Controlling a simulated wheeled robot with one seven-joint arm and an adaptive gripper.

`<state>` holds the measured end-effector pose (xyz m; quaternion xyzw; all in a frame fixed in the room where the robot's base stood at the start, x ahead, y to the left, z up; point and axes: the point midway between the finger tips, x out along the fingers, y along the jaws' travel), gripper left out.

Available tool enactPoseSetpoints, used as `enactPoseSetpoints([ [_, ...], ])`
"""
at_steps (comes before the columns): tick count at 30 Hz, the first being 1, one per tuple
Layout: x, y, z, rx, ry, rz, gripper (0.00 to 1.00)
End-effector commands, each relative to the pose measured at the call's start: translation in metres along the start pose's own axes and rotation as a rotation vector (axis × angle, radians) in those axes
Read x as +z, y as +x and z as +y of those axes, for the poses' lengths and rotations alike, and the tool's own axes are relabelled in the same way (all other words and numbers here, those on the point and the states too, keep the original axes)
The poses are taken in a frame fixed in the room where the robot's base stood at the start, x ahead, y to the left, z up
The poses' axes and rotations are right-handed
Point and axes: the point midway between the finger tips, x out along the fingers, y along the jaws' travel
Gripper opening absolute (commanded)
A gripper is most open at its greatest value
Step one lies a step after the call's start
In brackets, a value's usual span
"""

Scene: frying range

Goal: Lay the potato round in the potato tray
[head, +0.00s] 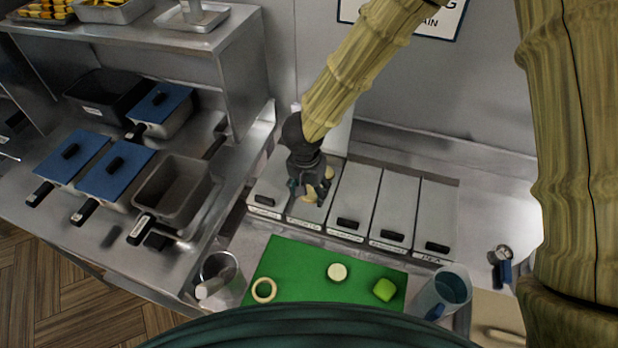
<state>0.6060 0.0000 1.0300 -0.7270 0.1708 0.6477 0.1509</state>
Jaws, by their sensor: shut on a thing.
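My gripper (311,192) points down over the second bin from the left in the row behind the green board. It is shut on a pale yellow piece, which I take for the potato round (309,197); the fingers hide part of it. Another bit of pale yellow (329,172) shows just behind the fingers, too small to tell what it is. The second bin (303,213) has a label at its front, too small to read, so I cannot tell for sure that it is the potato tray. Whether the piece touches the bin is unclear.
The green board (300,258) holds a pale ring (264,290), a pale round slice (337,271) and a green piece (384,289). A metal pot (220,274) and a blue-grey container (443,292) flank it. Fryer baskets (172,190) stand left. Closed-looking bins (355,200) lie right of my gripper.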

Motion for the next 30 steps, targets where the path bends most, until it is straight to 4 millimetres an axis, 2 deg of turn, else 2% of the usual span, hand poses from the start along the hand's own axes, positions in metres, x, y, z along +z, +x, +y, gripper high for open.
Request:
enactPoseSetpoints([
  [30,0.008,0.078,-0.002,0.001,-0.004,-0.003,0.44],
])
